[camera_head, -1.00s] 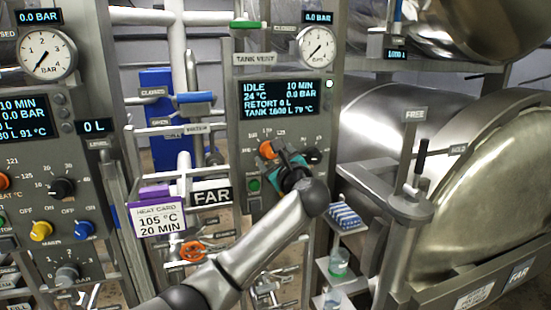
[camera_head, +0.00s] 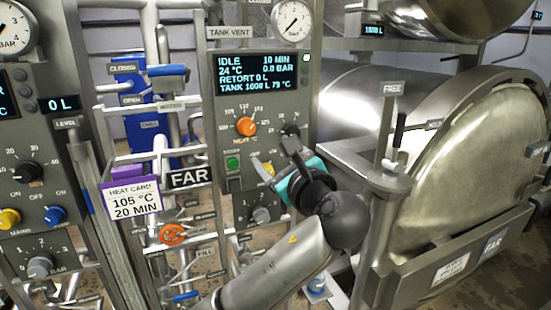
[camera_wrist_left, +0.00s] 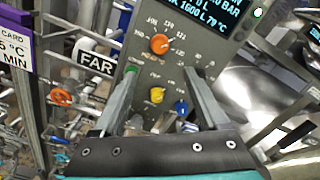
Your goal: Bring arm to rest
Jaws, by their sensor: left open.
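My left gripper (camera_head: 274,150) is in front of the far control panel (camera_head: 222,200), its arm coming up from the bottom of the head view. Its two fingers stand apart with nothing between them. In the left wrist view the open jaws (camera_wrist_left: 160,82) point at the panel. The orange heat knob (camera_head: 246,126) is clear of the fingers, above and left of them. The yellow knob (camera_head: 267,168) is partly behind the gripper in the head view; in the wrist view it shows between the fingers (camera_wrist_left: 157,95), beside a blue knob (camera_wrist_left: 181,107). My right gripper is not in view.
The panel display (camera_head: 257,74) reads IDLE. Pipes and valve handles, including an orange handwheel (camera_head: 172,234), crowd the left. A heat card (camera_head: 132,201) hangs there. The metal retort (camera_head: 470,180) and a lever post (camera_head: 387,140) stand to the right.

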